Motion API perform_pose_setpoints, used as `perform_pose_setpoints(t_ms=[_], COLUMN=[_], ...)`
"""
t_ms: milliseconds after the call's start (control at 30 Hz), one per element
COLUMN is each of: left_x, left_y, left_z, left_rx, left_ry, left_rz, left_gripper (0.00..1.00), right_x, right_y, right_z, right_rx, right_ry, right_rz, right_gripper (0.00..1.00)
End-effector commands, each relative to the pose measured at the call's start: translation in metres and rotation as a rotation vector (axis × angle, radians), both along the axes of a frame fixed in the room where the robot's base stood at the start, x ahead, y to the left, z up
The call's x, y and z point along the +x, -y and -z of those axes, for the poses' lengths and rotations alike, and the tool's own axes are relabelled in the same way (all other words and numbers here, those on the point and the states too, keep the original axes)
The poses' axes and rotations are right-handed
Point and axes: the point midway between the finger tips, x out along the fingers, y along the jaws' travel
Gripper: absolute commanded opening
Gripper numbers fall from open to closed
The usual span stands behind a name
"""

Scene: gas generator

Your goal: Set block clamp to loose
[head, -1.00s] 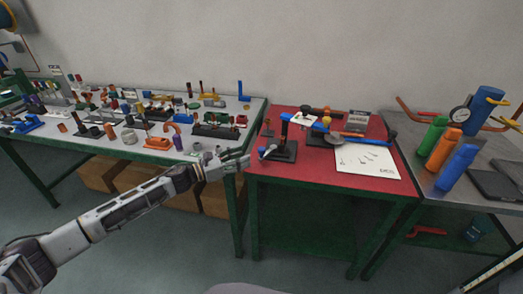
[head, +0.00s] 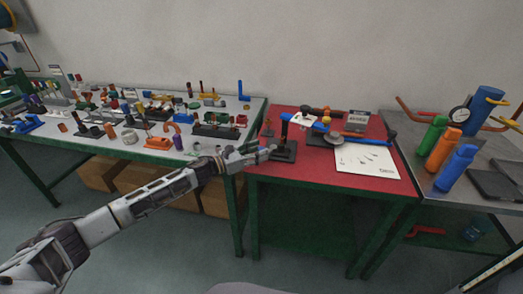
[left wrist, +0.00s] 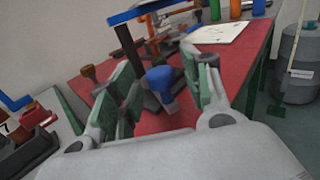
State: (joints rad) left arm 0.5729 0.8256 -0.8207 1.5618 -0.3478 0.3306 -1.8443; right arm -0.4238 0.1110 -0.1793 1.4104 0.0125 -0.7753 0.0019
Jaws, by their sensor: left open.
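A black-based stand (head: 285,153) with a dark upright post and a blue bar at its top stands on the left part of the red table; it appears to be the block clamp. My left gripper (head: 263,152) is at its left side, partly covering the base. In the left wrist view the gripper (left wrist: 163,88) is open, with green-padded fingers on both sides of a blue-topped knob or handle (left wrist: 160,77). I cannot tell whether either finger touches it. The clamp's setting cannot be read. My right gripper is not in view.
The red table (head: 315,175) also holds a white sheet (head: 366,161), a hammer-like tool (head: 322,110) and a dark box (head: 357,119). A grey table crowded with small parts (head: 215,130) is on the left. Bottles (head: 443,150) stand on the right table.

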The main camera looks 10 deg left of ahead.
Motion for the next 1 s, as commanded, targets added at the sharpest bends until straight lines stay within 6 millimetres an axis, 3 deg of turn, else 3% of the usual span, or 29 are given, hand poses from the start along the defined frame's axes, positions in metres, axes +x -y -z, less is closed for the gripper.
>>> perform_pose_setpoints(t_ms=[233,667,1000], left_x=[0.011,0.013,0.013], left_y=[0.011,0.014,0.014], left_z=[-0.001,0.000,0.000], left_rx=[0.000,0.001,0.001], left_ry=[0.001,0.000,0.000], left_rz=[-0.001,-0.001,-0.001], left_gripper=[0.48,0.48,0.05], right_x=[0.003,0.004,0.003], right_y=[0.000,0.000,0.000], right_z=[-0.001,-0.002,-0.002], right_rx=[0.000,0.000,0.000], right_ry=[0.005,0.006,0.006], right_rz=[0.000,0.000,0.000], right_gripper=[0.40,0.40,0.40])
